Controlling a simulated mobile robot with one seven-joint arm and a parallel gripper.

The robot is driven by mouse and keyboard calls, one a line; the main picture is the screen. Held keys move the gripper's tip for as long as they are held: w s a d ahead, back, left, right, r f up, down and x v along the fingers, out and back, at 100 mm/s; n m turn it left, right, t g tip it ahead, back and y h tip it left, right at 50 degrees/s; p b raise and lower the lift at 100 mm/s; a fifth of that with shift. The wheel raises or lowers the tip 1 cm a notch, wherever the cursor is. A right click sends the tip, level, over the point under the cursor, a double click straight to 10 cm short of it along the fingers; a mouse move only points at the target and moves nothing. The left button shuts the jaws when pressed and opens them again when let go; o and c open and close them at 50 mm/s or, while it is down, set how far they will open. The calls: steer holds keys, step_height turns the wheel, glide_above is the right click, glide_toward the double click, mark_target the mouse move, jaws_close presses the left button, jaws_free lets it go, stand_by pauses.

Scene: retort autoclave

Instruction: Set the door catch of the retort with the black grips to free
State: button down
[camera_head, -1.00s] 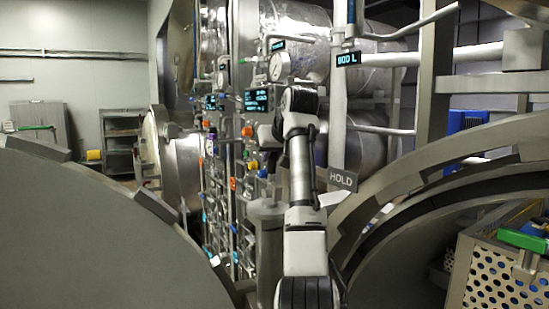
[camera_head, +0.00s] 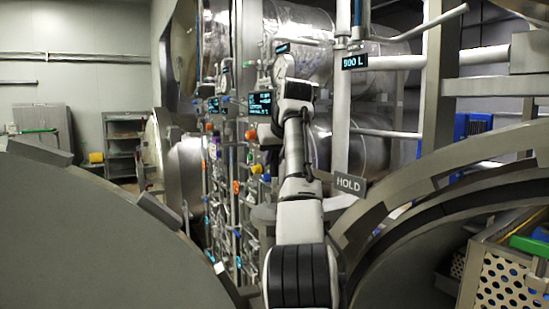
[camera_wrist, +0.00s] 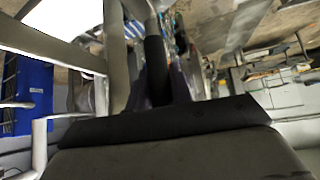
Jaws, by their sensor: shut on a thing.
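My gripper (camera_wrist: 158,88) shows in the wrist view with its dark fingers on either side of an upright black grip (camera_wrist: 155,60). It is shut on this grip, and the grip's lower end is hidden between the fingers. In the head view my arm reaches up and forward toward the pipes and panels, and the fingertips are hidden behind my own wrist. A grey HOLD sign (camera_head: 349,184) hangs just right of my arm. The large round grey door (camera_head: 90,235) fills the lower left. The retort's open round mouth (camera_head: 400,225) is at the lower right. I cannot make out the door catch itself.
A perforated basket (camera_head: 510,278) with a green part sits in the mouth at right. A "900 L" display (camera_head: 355,62) is on a post behind. Valves and panels (camera_head: 262,104) stand close to my arm. A grey shelf (camera_head: 124,140) is far left, with some free floor.

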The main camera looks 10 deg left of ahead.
steer(key=shift+r, duration=0.15)
steer(key=c, duration=1.6)
jaws_free()
steer(key=shift+c, duration=0.2)
steer(key=o, duration=0.4)
steer(key=shift+w+a, duration=0.1)
steer(key=v, duration=1.3)
steer(key=shift+s+r, duration=0.15)
steer(key=shift+s, duration=0.15)
